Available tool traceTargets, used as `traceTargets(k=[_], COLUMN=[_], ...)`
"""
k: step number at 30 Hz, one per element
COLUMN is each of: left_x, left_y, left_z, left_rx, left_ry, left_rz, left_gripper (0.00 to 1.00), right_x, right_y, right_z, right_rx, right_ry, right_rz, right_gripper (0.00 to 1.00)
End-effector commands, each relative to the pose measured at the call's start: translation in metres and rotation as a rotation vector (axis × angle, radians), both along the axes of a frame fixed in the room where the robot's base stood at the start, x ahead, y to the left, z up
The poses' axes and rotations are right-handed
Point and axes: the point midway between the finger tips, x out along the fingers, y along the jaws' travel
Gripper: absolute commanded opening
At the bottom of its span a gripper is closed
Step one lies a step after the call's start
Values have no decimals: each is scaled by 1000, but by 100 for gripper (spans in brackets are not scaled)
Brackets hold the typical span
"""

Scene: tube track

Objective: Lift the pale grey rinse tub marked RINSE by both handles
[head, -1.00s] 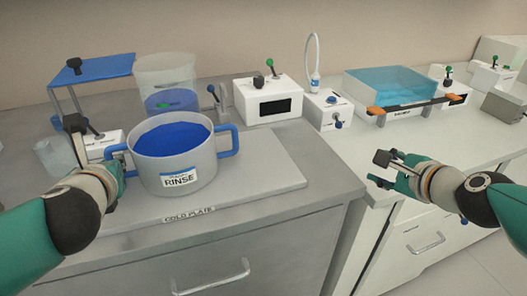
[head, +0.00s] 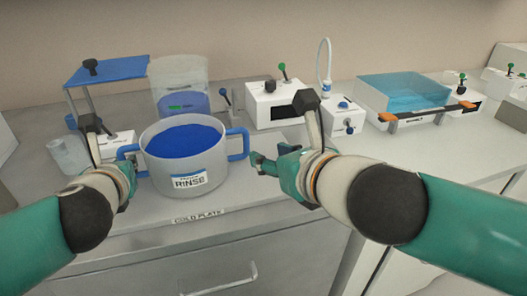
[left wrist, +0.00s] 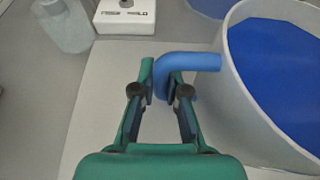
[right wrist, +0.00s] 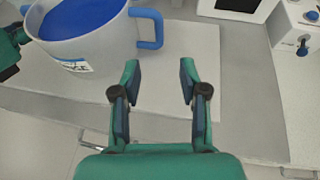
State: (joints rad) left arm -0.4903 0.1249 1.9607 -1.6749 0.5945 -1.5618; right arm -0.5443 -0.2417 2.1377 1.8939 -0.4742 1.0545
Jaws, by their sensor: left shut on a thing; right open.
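The pale grey rinse tub (head: 186,160) stands upright on the cold plate, with blue liquid inside and a RINSE label facing me. Its blue left handle (head: 128,152) is between the fingers of my left gripper (left wrist: 160,80), which is shut on it. Its blue right handle (head: 239,145) is free; it also shows in the right wrist view (right wrist: 150,27). My right gripper (right wrist: 157,77) is open and empty, to the right of that handle and apart from it. In the head view my right gripper (head: 265,162) is close beside the handle.
The light cold plate (head: 200,210) lies under the tub. A clear beaker with blue liquid (head: 180,85) and a blue-topped stand (head: 107,70) are behind it. White devices (head: 275,108) and a turquoise bath (head: 405,92) stand at back right.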

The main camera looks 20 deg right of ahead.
Motion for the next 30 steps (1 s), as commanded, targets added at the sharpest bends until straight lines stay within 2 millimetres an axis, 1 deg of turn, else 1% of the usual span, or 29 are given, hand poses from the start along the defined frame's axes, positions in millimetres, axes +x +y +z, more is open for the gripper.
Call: traceTargets(k=[5,15,19,24,30], left_x=[0,0,0,0,0], left_y=[0,0,0,0,-1], left_z=[1,1,1,1,1], left_rx=[0,0,0,-1,-1], left_ry=[-2,-2,-2,-2,-2], left_rz=[-1,-1,-1,-2,-2], left_gripper=[0,0,0,0,0], right_x=[17,71,88,102,106], right_y=[4,15,19,21,23], right_z=[-9,-32,-39,-44,-46], right_rx=[-1,-1,1,1,2], right_ry=[6,5,3,2,1], right_rz=[1,1,3,3,3], right_gripper=[43,43,43,43,43])
